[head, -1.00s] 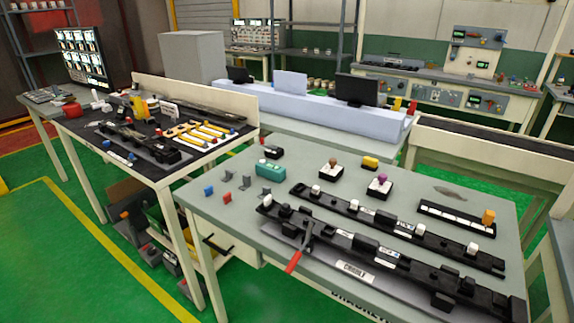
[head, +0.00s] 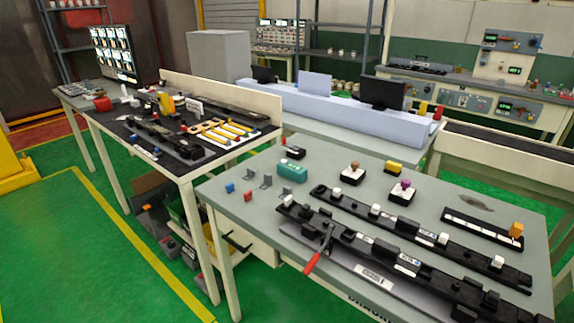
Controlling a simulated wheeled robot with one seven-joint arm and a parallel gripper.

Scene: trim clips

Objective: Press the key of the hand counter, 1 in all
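A small black device with a pale face (head: 294,152) stands at the far left part of the near grey table (head: 225,187). It looks most like the hand counter, but it is too small to make out its key or any digits. It is just behind a teal block (head: 292,171). My gripper is not in this view, so its state and its distance from the counter are hidden.
Two black boxes carry a brown knob (head: 353,167) and a purple knob (head: 404,186). Long black fixtures (head: 385,218) and a red-handled lever (head: 314,262) fill the front. Green floor (head: 75,250) is open at left.

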